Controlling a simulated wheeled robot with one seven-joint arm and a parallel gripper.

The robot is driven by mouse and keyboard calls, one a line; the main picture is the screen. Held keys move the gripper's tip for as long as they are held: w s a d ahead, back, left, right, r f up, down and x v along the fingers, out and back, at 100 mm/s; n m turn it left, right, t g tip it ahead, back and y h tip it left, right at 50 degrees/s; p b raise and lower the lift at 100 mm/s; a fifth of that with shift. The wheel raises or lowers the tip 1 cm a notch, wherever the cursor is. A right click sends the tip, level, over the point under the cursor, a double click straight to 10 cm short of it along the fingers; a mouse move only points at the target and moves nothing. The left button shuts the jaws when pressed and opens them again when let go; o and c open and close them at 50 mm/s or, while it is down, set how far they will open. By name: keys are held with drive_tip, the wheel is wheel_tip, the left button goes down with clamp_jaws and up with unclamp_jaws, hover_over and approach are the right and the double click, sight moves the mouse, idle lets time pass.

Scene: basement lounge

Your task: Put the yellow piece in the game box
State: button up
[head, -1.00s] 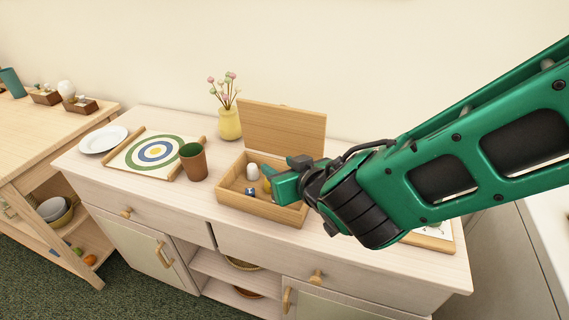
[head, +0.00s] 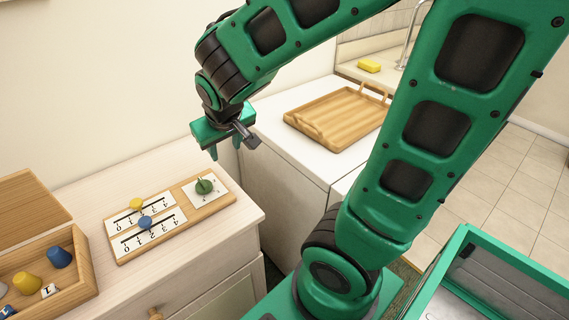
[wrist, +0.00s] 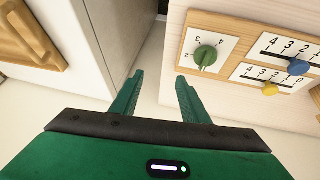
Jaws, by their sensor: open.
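A small yellow piece (head: 136,204) sits on the upper number strip of a wooden scoreboard (head: 212,207) on the cabinet top. It also shows in the wrist view (wrist: 270,90), right of my fingers. A blue piece (head: 145,222) sits on the lower strip, and a green piece (head: 204,186) on a square dial card. The game box (head: 80,290) stands open at the left, cut off by the picture edge, holding a blue, a yellowish (head: 27,283) and some small pieces. My gripper (head: 233,150) is open and empty, above and beyond the scoreboard's right end, apart from the pieces.
A white counter right of the cabinet carries a wooden tray (head: 340,115). A yellow sponge (head: 369,66) lies farther back by a sink. The box's raised lid (head: 30,208) stands behind it. Cabinet top between box and scoreboard is clear.

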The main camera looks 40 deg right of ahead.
drive_tip(key=s+d+m+g+y, duration=0.1)
drive_tip(key=s+d, duration=0.4)
drive_tip(key=s, duration=0.6)
drive_tip(key=s+d+r+m+g+y, duration=0.1)
drive_tip(key=s+d+m+g, duration=0.3)
drive_tip(key=s, duration=0.6)
drive_tip(key=shift+s+d+r, duration=0.2)
drive_tip(key=shift+s+d, duration=0.15)
drive_tip(key=shift+d, duration=0.2)
drive_tip(key=shift+w+f+g, duration=0.25)
drive_tip(key=shift+w+g, duration=0.05)
drive_tip(key=shift+w, duration=0.35)
